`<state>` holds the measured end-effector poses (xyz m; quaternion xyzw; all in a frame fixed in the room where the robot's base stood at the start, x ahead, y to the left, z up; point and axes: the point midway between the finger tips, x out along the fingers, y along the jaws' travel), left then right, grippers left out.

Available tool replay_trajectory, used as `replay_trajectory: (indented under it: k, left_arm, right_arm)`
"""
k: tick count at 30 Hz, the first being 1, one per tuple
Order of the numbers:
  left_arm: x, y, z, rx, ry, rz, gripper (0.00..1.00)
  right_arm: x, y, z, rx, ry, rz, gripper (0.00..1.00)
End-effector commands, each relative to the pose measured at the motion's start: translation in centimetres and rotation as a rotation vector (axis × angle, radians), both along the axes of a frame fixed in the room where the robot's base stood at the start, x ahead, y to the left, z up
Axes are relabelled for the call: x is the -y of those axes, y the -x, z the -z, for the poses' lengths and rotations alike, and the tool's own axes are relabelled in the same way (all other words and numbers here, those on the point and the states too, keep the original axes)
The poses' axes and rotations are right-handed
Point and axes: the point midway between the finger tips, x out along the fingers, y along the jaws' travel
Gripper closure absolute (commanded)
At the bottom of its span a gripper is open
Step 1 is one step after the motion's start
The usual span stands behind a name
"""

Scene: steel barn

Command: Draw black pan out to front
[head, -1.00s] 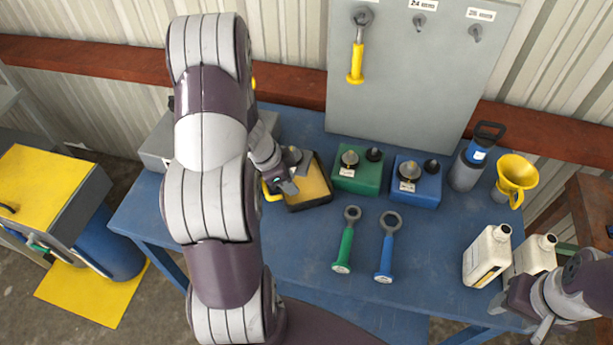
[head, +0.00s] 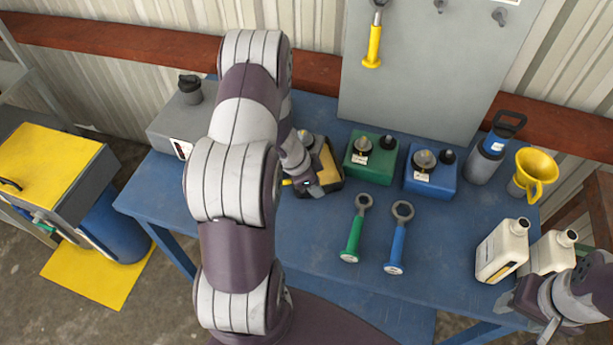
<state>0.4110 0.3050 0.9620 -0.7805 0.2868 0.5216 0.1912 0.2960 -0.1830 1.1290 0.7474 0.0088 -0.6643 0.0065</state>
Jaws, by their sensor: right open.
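A dark-rimmed, yellow-topped item (head: 329,166) lies at the back of the blue table, left of the green block. Its dark rim is the only pan-like black thing I can make out, and my arm hides its left side. My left gripper (head: 307,186) points down at its front-left edge, very close to it. Whether the fingers touch or grip the rim is too small to tell. My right gripper (head: 548,328) is open and empty at the lower right, in front of the white bottles, partly cut off by the frame.
A green block (head: 371,172) and a blue block (head: 431,188) stand to the right. Green (head: 352,232) and blue (head: 398,240) ring-ended tools lie in front. White bottles (head: 501,252), a yellow funnel (head: 537,172) and a grey box (head: 170,128) stand around. The front middle of the table (head: 375,290) is clear.

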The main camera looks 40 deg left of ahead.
Motion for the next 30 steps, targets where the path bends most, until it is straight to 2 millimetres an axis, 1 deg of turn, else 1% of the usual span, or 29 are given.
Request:
replay_trajectory:
  k: [1, 6, 16, 17, 18, 19, 20, 30]
  left_arm:
    - [0.2, -0.2, 0.8, -0.001, 0.001, 0.0, 0.66]
    - [0.5, -0.6, 2.0, 0.0, 0.0, 0.0, 0.66]
    - [0.6, -0.7, 2.2, 0.001, -0.001, 0.0, 0.66]
    - [0.6, -0.7, 2.2, 0.001, -0.001, 0.0, 0.72]
    - [0.6, -0.7, 2.2, 0.001, -0.001, 0.0, 0.85]
    - [0.6, -0.7, 2.2, 0.001, -0.001, 0.0, 0.95]
    - [0.6, -0.7, 2.2, 0.001, -0.001, 0.0, 1.0]
    - [0.8, -0.8, 2.2, -0.001, 0.0, -0.001, 1.0]
  right_arm:
    - [0.0, 0.0, 0.3, 0.0, 0.0, 0.0, 0.45]
    - [0.0, 0.0, 0.5, 0.0, 0.0, 0.0, 0.45]
    - [0.0, 0.0, 0.5, 0.0, 0.0, 0.0, 0.45]
    - [0.0, 0.0, 0.5, 0.0, 0.0, 0.0, 0.45]
    - [0.0, 0.0, 0.5, 0.0, 0.0, 0.0, 0.45]
    - [0.0, 0.0, 0.5, 0.0, 0.0, 0.0, 0.45]
    - [0.0, 0.0, 0.5, 0.0, 0.0, 0.0, 0.45]
    - [0.0, 0.0, 0.3, 0.0, 0.0, 0.0, 0.45]
